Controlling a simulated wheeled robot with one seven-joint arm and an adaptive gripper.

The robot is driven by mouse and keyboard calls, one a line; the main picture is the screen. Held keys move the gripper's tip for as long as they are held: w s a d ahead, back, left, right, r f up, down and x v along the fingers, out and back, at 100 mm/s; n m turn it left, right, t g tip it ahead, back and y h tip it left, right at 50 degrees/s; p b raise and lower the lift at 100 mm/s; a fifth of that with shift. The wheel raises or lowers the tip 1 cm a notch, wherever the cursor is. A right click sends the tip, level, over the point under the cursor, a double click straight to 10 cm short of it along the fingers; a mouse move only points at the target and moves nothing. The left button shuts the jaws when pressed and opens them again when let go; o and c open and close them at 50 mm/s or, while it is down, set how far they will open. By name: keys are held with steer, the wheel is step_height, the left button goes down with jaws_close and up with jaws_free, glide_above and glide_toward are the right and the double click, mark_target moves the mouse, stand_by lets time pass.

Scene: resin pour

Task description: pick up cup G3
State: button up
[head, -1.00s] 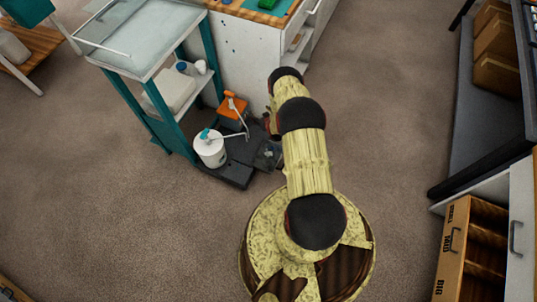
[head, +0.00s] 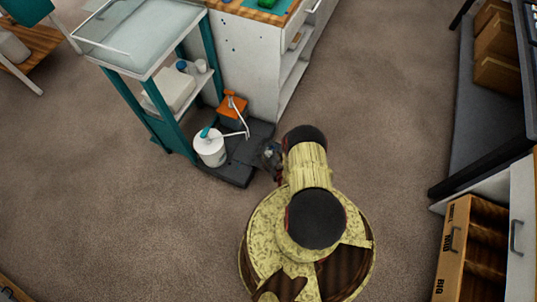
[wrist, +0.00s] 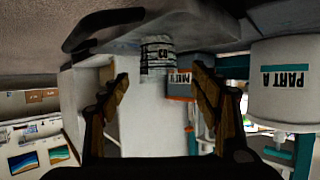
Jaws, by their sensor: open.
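A small clear cup with a dark printed label (wrist: 157,52) stands at the top middle of the upside-down wrist view, on a grey platform. The label is too small to read surely, though it may say G3. My gripper (wrist: 161,80) is open, with one finger on each side below the cup in the picture. The cup lies ahead of the fingertips, roughly centred between them, and I see no contact. In the head view my gripper (head: 270,157) is beside the dark platform (head: 240,172), and I cannot make out the cup there.
A white PART A tub with a pump (head: 210,148) and an orange container with a pump (head: 233,108) stand on the platform, left of my gripper. A teal-framed cart (head: 158,110) and white cabinet (head: 248,65) are behind. Open carpet (head: 385,110) lies to the right.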

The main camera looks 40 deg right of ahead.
mark_target(268, 152)
steer(key=b+x, duration=0.2)
steer(key=x, duration=0.2)
steer(key=shift+d+f, duration=0.15)
steer(key=shift+w+d, duration=0.15)
steer(key=shift+w, duration=0.3)
steer(key=c, duration=1)
